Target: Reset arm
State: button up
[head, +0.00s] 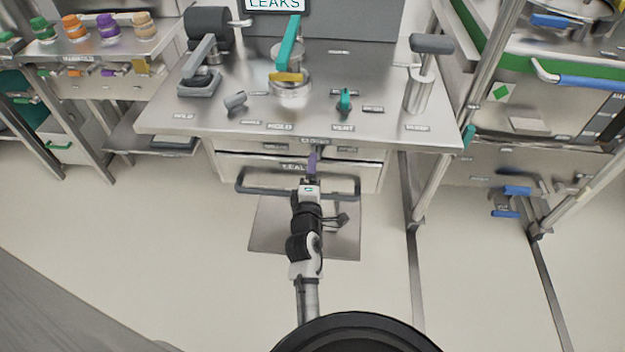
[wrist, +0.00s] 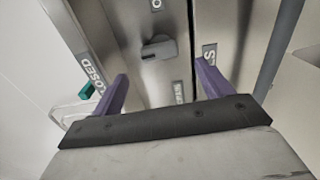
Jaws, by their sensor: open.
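My gripper (head: 313,163) reaches forward in the head view, its purple fingers in front of the drawer fronts below the metal worktable. In the wrist view my gripper (wrist: 162,95) shows two purple fingers spread wide apart with nothing between them. Beyond the fingers are metal panels, a grey knob (wrist: 158,47) and a label reading CLOSED (wrist: 91,74). Whether a finger touches the drawer front or its dark handle (head: 262,190) cannot be told.
The worktable (head: 320,120) carries a teal lever (head: 289,45), a small teal valve (head: 345,100) and grey-handled fixtures. A shelf with coloured knobs (head: 107,27) stands left. A metal rack (head: 440,180) stands right. Open floor (head: 180,240) lies left of my arm.

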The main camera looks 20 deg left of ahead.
jog(key=shift+v, duration=0.85)
